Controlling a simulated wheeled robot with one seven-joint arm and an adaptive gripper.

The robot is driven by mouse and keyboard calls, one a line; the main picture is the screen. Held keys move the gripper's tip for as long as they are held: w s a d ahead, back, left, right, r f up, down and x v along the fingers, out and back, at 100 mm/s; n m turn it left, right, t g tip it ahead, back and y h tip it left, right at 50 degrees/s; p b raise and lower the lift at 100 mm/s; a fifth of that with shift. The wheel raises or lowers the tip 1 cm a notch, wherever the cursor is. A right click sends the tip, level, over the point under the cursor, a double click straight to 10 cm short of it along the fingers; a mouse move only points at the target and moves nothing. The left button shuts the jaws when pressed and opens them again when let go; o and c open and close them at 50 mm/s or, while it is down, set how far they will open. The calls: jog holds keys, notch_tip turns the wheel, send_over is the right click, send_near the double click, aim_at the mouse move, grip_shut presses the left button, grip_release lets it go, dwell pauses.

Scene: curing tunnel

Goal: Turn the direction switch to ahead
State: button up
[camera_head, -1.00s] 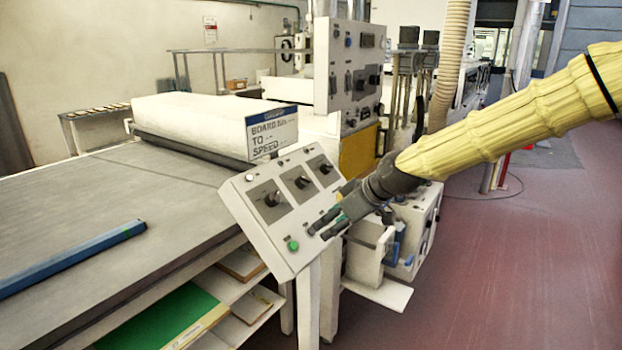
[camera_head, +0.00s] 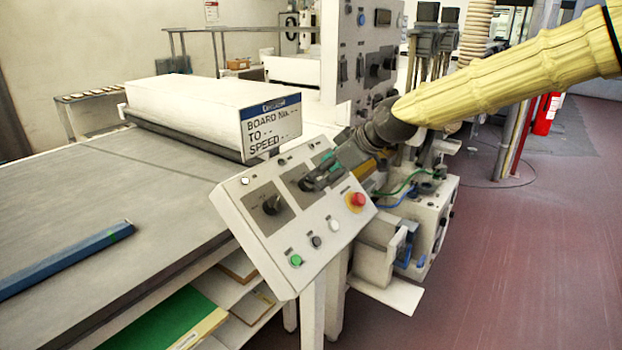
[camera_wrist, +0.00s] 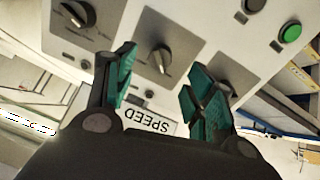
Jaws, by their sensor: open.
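A sloped white control panel (camera_head: 325,245) carries three dark rotary knobs on grey plates. Their labels are too small to read, so I cannot tell which is the direction switch. The left knob (camera_head: 272,205) is in clear view. My gripper (camera_head: 322,176) is over the middle knob, and my arm hides the right one. In the wrist view the panel is upside down. My gripper (camera_wrist: 158,70) is open there, with green-padded fingers spread to either side of the middle knob (camera_wrist: 160,60). Contact cannot be told. Another knob (camera_wrist: 76,12) shows at the upper left.
A red stop button (camera_head: 355,200) and a green button (camera_head: 296,261) sit on the panel's lower part. A "BOARD No. / TO / SPEED" sign (camera_head: 272,122) stands behind it. A taller control cabinet (camera_head: 345,75) rises behind my gripper.

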aim_at(308, 182)
jog(key=shift+p+x, duration=0.4)
jog(key=shift+x, duration=2.85)
jog(key=shift+c, duration=0.4)
jog(key=c, duration=0.9)
